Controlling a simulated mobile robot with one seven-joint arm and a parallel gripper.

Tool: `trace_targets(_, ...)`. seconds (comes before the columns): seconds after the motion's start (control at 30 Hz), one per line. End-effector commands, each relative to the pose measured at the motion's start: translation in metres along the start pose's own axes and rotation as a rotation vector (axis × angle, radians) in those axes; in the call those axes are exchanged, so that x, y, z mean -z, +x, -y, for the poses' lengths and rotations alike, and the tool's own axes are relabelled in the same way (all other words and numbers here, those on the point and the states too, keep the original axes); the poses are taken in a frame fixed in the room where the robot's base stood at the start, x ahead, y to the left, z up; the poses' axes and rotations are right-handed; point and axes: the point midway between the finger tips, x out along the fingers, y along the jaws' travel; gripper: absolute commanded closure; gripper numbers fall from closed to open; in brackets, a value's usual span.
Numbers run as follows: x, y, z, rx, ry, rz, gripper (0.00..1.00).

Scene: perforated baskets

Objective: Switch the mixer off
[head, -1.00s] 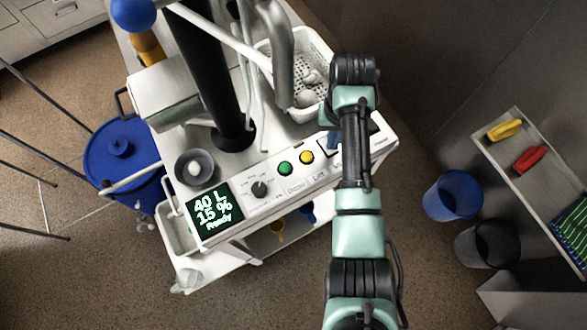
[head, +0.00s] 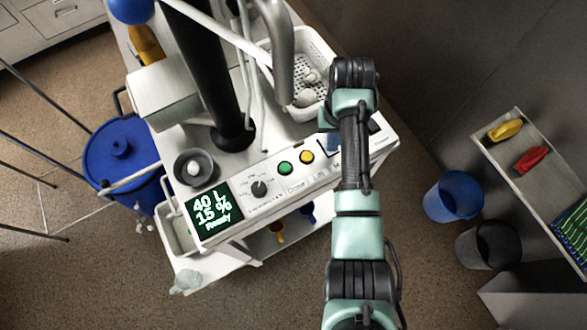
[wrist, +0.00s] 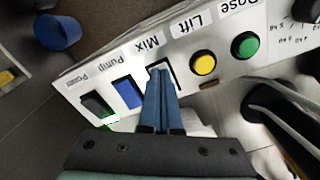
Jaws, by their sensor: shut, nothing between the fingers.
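The mixer's switch is the rocker labelled Mix (wrist: 168,70) on the white control panel (wrist: 225,75) in the wrist view. My gripper (wrist: 160,76) is shut and empty, its blue fingers pointing at that rocker. The fingertips overlap the rocker and hide most of it; only its dark frame edge and a pale part show. I cannot tell if they touch it or which way it is tipped. In the head view my arm covers this part of the panel, and a bit of blue finger (head: 333,141) shows beside it.
The blue Pump rocker (wrist: 127,93) and the dark Power rocker (wrist: 96,104) sit left of Mix in the wrist view. Yellow Lift (wrist: 203,64) and green Dose (wrist: 245,46) buttons sit right. A white perforated basket (head: 323,50) stands behind the panel.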

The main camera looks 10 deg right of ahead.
Motion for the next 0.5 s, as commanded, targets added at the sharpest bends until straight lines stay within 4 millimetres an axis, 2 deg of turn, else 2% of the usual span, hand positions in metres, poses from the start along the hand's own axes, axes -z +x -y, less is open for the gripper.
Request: trace_targets(0.5,-0.001,-0.036,0.001,0.0,-0.001,0.003,1.0)
